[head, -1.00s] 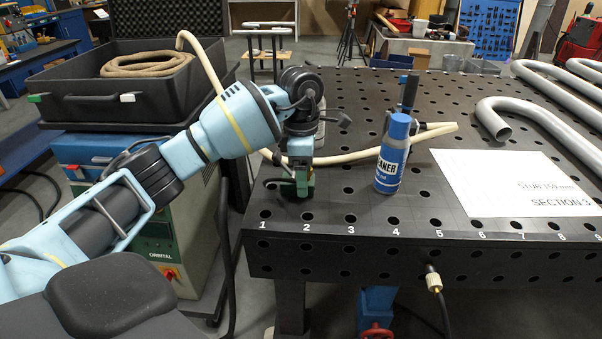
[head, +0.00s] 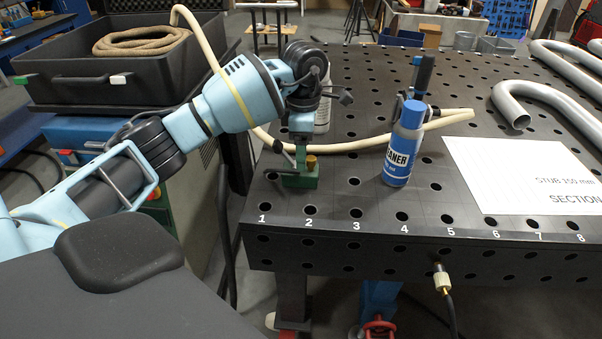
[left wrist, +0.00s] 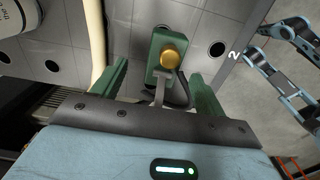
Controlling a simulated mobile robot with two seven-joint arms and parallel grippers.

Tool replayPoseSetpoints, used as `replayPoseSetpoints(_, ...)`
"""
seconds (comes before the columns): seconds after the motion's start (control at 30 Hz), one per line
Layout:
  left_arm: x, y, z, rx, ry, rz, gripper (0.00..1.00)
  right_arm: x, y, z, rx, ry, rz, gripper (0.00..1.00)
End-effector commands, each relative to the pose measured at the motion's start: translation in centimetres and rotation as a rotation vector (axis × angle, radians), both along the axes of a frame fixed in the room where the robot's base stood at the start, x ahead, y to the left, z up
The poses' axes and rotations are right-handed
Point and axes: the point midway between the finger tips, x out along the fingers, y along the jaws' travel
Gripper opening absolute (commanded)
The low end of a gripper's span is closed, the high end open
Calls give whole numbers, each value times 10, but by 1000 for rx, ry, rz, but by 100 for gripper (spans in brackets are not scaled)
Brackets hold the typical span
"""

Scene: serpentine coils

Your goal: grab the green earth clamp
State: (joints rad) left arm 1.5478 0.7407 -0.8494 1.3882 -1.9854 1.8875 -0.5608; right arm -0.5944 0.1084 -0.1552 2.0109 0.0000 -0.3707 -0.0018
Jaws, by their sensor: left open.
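The green earth clamp (head: 297,181) sits on the dark perforated table near its front left corner, behind the number 2. It has a brass knob (head: 311,161). My left gripper (head: 301,152) is right above it, pointing down. In the left wrist view the clamp (left wrist: 157,48) shows between and slightly beyond the two spread fingers of my left gripper (left wrist: 158,70), with a visible gap to the right finger. The fingers are open and not closed on it. A grey lever and dark cable show beside the knob. My right gripper is not seen.
A blue spray can (head: 404,150) stands to the right of the clamp. A cream hose (head: 350,146) runs behind them. A white sheet (head: 525,175) and bent grey pipes (head: 515,105) lie further right. The front strip of table is clear.

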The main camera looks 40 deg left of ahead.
Motion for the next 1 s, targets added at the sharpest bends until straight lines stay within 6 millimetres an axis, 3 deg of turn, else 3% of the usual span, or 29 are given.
replayPoseSetpoints(0.17, -3, 0, -8, 0, 1, 0, 73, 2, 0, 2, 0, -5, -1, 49)
replayPoseSetpoints(0.5, -9, 0, -48, 1, -1, -1, 73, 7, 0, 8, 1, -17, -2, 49)
replayPoseSetpoints(0.77, -9, 0, -51, 0, -2, -1, 73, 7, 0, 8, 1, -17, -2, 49)
replayPoseSetpoints(1.0, -9, 0, -51, 0, -1, 0, 45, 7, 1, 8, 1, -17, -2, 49)
